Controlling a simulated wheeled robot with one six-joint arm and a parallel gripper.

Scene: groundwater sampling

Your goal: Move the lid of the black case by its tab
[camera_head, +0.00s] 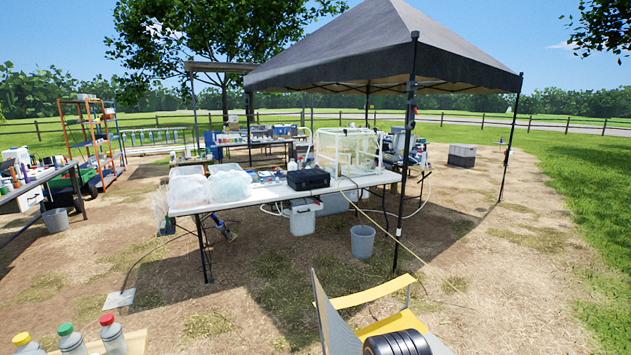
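The black case (308,180) sits on the long white folding table (240,201) under the canopy, near the middle of the picture. Its lid looks shut, but the case is small at this distance. I cannot make out the lid's tab. My gripper is not in view.
Clear plastic bags (228,186) lie left of the case; a clear-walled box (347,151) stands behind it to the right. A grey bucket (363,242) and canopy pole (407,150) stand near the table.

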